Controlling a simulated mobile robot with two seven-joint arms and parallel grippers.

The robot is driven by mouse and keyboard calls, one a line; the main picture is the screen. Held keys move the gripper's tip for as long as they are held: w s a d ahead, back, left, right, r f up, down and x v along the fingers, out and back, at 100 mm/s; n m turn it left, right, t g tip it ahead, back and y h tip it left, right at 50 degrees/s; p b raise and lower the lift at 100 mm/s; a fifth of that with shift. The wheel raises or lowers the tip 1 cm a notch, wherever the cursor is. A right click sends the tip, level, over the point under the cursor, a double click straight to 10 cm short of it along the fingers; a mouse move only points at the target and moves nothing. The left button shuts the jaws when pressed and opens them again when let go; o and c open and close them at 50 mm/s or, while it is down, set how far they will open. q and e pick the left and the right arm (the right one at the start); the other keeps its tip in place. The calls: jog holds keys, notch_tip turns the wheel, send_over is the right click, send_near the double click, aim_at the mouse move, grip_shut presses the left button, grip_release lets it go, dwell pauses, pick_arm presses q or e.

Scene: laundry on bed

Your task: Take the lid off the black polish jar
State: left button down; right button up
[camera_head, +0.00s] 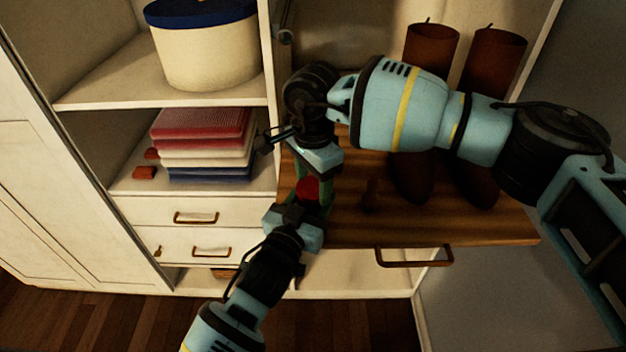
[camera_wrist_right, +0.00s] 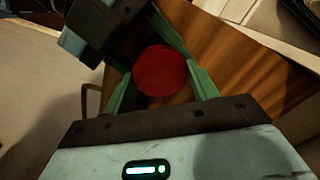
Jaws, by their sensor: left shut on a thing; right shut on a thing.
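A red round jar-like thing (camera_head: 308,188) is between my two grippers, above the wooden pull-out board; its flat red top (camera_wrist_right: 160,71) faces the right wrist camera. My right gripper (camera_head: 314,178), coming from above, is shut on it, with green fingers on either side. My left gripper (camera_head: 306,204), coming from below, is also shut on it and shows in the right wrist view (camera_wrist_right: 140,45). The fingers hide most of its side, so I cannot tell lid from body. No black jar body is clearly visible.
The wooden board (camera_head: 490,225) carries two tall brown boots (camera_head: 430,52) at the back right, behind my right arm. A small dark object (camera_head: 371,194) lies beside the grippers. Folded cloths (camera_head: 205,140) and a round box (camera_head: 205,45) fill the left shelves. The board's front right is clear.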

aim_at(313, 188)
jog(key=shift+n, duration=1)
jog(key=shift+r, duration=0.45)
jog(key=shift+r, duration=0.7)
jog(key=shift+r, duration=0.1)
jog(key=shift+r, duration=1.9)
pick_arm(q)
jog(key=c, duration=0.5)
grip_release()
pick_arm(e)
jog(key=shift+s+f, duration=0.1)
jog(key=shift+s, duration=0.05)
